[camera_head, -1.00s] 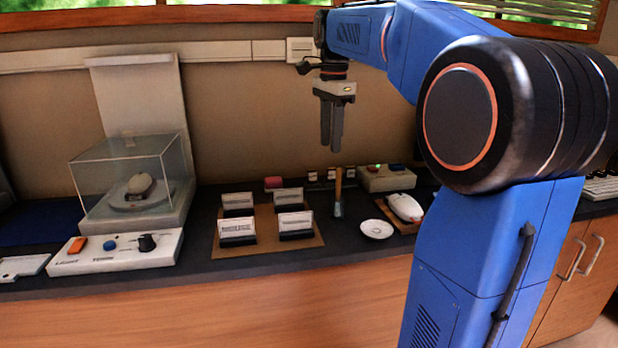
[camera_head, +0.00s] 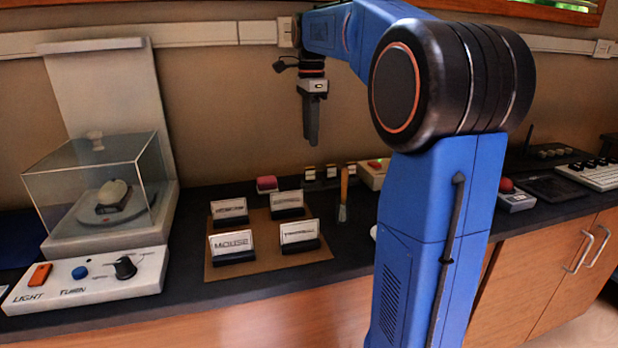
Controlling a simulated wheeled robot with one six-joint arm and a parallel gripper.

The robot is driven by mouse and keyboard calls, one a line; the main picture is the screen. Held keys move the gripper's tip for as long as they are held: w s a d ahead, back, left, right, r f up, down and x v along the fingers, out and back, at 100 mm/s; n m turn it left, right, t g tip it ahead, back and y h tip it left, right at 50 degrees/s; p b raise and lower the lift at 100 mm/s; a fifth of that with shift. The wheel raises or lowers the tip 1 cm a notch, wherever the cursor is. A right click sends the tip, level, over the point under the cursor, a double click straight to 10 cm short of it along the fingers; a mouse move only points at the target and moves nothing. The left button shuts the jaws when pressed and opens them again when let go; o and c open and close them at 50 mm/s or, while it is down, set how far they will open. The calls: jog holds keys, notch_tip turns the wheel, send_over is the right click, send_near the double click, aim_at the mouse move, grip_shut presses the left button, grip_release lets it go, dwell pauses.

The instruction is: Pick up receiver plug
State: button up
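My gripper (camera_head: 311,125) hangs fingers down above the back of the counter, in front of the wall. Its fingers overlap in this view, so its opening cannot be judged; nothing shows held below them. I cannot pick out the receiver plug for sure. A row of several small dark pieces with pale tops (camera_head: 330,172) stands on the counter below and slightly right of my gripper, well apart from it. They are too small to identify.
A brown board (camera_head: 262,262) holds several label cards. A brush (camera_head: 343,195) stands beside it. A glass case (camera_head: 100,185) with a control panel (camera_head: 90,280) is at left. A red-buttoned box (camera_head: 513,196) and keyboard (camera_head: 590,175) are at right. My arm hides part of the counter.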

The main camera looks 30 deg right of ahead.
aim_at(310, 170)
notch_tip(310, 170, down, 12)
jog(key=shift+w+r, duration=0.1)
jog(key=shift+w, duration=0.05)
dwell(0.5)
grip_shut()
